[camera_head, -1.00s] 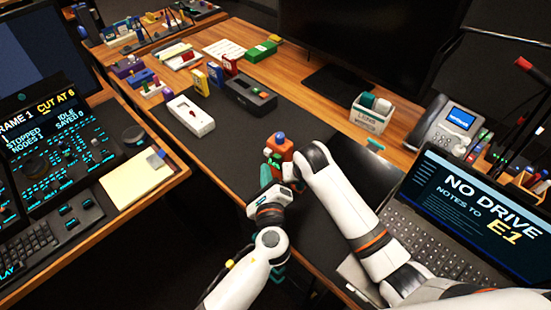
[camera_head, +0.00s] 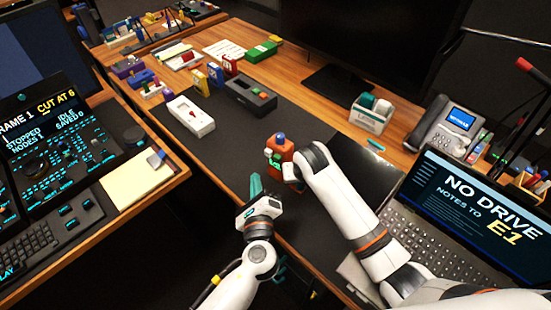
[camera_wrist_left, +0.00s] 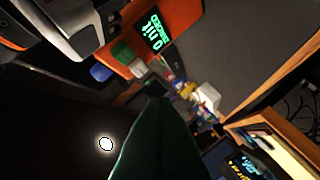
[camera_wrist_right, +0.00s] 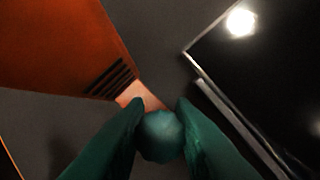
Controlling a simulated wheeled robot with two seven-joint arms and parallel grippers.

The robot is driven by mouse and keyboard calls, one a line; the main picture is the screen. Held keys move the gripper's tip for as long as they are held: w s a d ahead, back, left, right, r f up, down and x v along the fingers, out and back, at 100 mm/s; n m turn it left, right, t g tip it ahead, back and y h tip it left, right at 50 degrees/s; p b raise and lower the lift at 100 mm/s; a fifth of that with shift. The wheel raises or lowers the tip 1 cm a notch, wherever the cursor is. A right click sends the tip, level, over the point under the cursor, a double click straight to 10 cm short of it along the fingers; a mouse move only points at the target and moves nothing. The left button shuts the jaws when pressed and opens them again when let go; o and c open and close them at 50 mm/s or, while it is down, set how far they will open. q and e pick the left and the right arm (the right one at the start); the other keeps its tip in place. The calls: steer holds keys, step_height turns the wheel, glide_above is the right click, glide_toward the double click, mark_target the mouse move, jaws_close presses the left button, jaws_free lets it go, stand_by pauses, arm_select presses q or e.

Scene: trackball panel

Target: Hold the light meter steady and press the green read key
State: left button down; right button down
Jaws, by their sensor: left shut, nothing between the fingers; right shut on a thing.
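The light meter (camera_head: 283,151) is an orange box with a blue dome on top, standing upright above the dark mat.
A white box (camera_head: 190,117) with a red knob and a black key box (camera_head: 250,97) are on the mat behind. A laptop (camera_head: 440,225) and phone (camera_head: 450,125) stand right. A console (camera_head: 60,150) is left, across a gap. The mat's middle is clear.

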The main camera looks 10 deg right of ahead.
arm_select(q)
steer(key=w+a+r+g+h, duration=0.1)
steer(key=a+g+h, duration=0.3)
steer(key=a+g, duration=0.15)
steer(key=s+r+m+g+h, duration=0.1)
steer(key=s+r+g+h, duration=0.2)
steer(key=s+r+h, duration=0.1)
steer(key=shift+s+a+r+g, duration=0.2)
steer(key=shift+s+r+g, duration=0.15)
steer(key=shift+s+r, duration=0.1)
steer(key=shift+w+d+f, duration=0.1)
steer(key=shift+w, duration=0.05)
stand_by(0.4)
glide_toward(277, 158)
steer(key=w+d+f, duration=0.3)
steer(key=f, duration=0.2)
steer(key=shift+w+d, duration=0.35)
